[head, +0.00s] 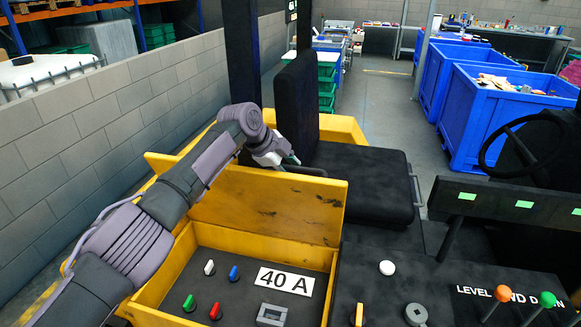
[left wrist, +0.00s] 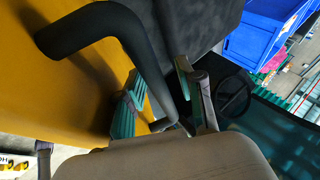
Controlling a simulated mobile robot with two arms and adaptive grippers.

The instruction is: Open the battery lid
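The yellow battery lid (head: 262,203) stands raised at the far side of the yellow battery box (head: 170,268) in the head view, its scuffed inner face toward me. The box interior is exposed. My left gripper (head: 291,159) is beyond the lid's top edge, partly hidden. In the left wrist view, a black bent handle (left wrist: 112,28) stands on the lid's yellow outer face (left wrist: 60,85). My left gripper's fingers (left wrist: 163,92) are apart, with the handle's lower leg between them; firm contact is not clear. My right gripper is not in view.
A black seat (head: 365,180) stands close behind and right of the lid. Inside the box are coloured knobs and a "40 A" label (head: 285,281). A control panel with levers and a steering wheel (head: 520,145) are at the right; a block wall (head: 100,140) runs at the left.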

